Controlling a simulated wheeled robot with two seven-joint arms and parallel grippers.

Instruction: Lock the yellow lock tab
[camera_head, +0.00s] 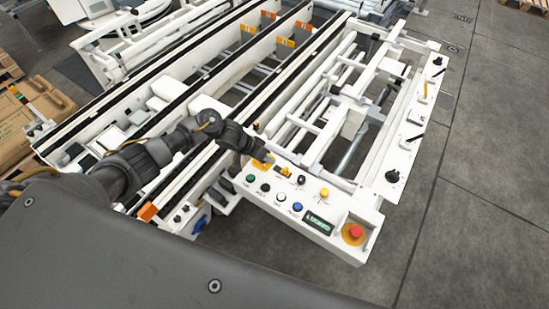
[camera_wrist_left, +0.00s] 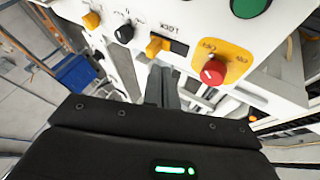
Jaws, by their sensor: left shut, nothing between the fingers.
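The yellow lock tab (camera_wrist_left: 157,45) sits in a dark slot under an upside-down label on the white control panel in the left wrist view. The tab is at the left end of that slot in this picture. In the head view a small yellow tab (camera_head: 285,171) shows on the panel, close to my left gripper (camera_head: 264,159). My left gripper's fingers also show in the left wrist view (camera_wrist_left: 161,84); they are shut and empty, just below the tab in the picture. I cannot tell whether they touch it. My right gripper is not in view.
Near the tab are a red knob on a yellow plate (camera_wrist_left: 213,72), a black knob (camera_wrist_left: 124,33), a yellow knob (camera_wrist_left: 91,19) and a green button (camera_wrist_left: 248,5). A red emergency button (camera_head: 355,231) and a display (camera_head: 318,222) sit toward the panel's right end. White conveyor rails (camera_head: 230,70) lie behind.

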